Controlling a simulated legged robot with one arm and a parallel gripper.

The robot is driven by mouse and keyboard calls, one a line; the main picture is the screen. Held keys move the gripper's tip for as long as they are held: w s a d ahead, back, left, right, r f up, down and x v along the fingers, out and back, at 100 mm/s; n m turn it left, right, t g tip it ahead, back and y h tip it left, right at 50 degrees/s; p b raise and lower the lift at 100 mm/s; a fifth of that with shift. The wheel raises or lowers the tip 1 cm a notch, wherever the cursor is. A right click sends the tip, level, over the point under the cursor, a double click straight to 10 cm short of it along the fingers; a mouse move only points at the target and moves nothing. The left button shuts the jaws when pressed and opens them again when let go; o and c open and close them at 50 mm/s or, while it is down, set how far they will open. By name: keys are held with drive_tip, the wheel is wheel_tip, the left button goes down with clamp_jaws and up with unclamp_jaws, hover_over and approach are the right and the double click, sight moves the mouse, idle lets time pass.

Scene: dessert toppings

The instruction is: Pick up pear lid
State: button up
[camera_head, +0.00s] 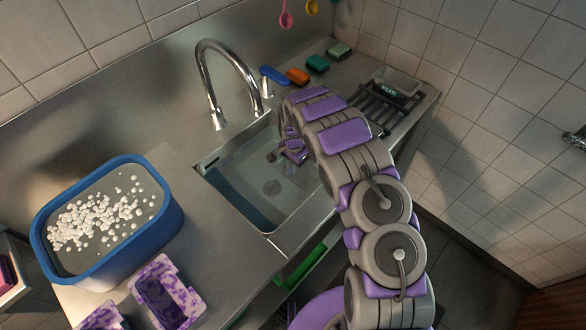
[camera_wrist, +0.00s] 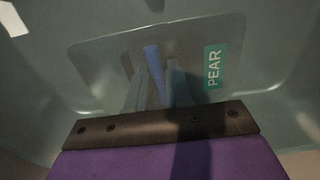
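A clear, round-cornered panel with a green label reading PEAR fills much of the wrist view; I take it as the pear lid (camera_wrist: 110,62). The label is at its right side. My gripper (camera_head: 290,153) hangs down inside the sink (camera_head: 232,200) in the head view, with my arm curving over from the right. In the wrist view its dark bar and purple body sit close below the lid. Blurred grey bars and a blue strip show at the panel's middle. Whether the fingers touch the lid, and how wide they are, is unclear. The lid cannot be made out in the head view.
A blue tub (camera_head: 160,205) with white bits stands left of the sink, with purple-patterned trays (camera_head: 175,290) in front. A faucet (camera_head: 212,110) rises behind the sink. Sponges (camera_head: 297,76) line the back. A rack (camera_head: 365,108) and a clear labelled container (camera_head: 400,78) are at right.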

drive_tip(key=shift+a+r, duration=0.2)
drive_tip(key=shift+a, duration=0.25)
clamp_jaws()
drive_tip(key=shift+d+r, duration=0.2)
drive_tip(key=shift+d, duration=0.15)
